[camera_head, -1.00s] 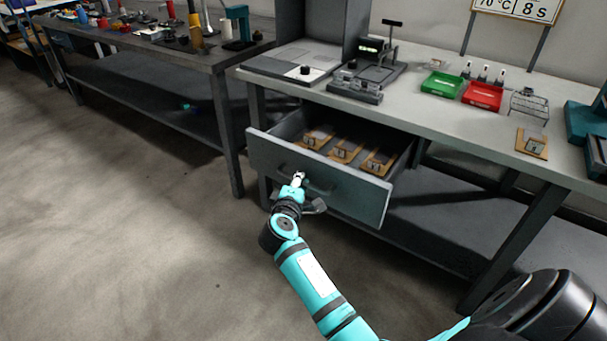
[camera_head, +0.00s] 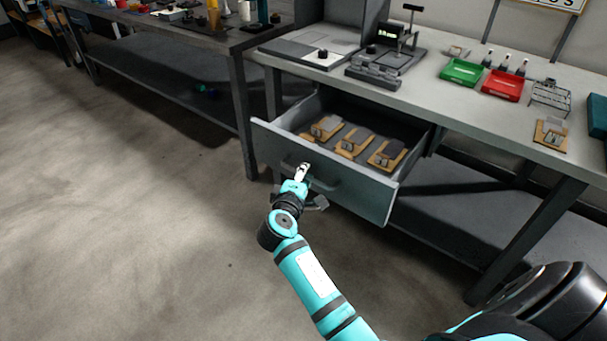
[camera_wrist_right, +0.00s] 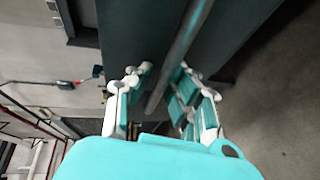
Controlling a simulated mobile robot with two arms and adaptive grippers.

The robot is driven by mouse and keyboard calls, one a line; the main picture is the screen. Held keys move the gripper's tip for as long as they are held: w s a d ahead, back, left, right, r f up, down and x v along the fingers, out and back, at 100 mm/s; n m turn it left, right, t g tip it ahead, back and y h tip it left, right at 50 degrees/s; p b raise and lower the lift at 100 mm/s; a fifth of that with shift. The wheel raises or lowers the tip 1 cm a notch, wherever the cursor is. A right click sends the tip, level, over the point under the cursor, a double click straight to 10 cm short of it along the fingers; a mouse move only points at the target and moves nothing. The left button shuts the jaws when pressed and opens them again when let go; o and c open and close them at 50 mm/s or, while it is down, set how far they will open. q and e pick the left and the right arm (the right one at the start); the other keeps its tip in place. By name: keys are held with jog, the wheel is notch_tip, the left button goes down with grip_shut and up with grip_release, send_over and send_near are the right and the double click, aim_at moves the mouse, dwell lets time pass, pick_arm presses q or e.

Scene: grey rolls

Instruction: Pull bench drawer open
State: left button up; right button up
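The bench drawer (camera_head: 345,190) has a grey front and stands well out from under the grey bench (camera_head: 455,110). Several brown wooden pieces with grey parts lie inside. My right gripper (camera_head: 301,173) is at the middle of the drawer front, at the dark bar handle (camera_head: 325,186). Exact pad contact is hard to see. My left gripper is not in view.
The bench top holds a green tray (camera_head: 461,72), a red tray (camera_head: 502,85), a wire rack (camera_head: 551,95) and a dark fixture (camera_head: 385,60). Another bench (camera_head: 190,35) stands at the left. The floor (camera_head: 140,230) in front is clear.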

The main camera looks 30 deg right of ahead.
jog(key=shift+o, duration=1.2)
jog(key=v, duration=0.7)
jog(key=shift+s+a, duration=0.15)
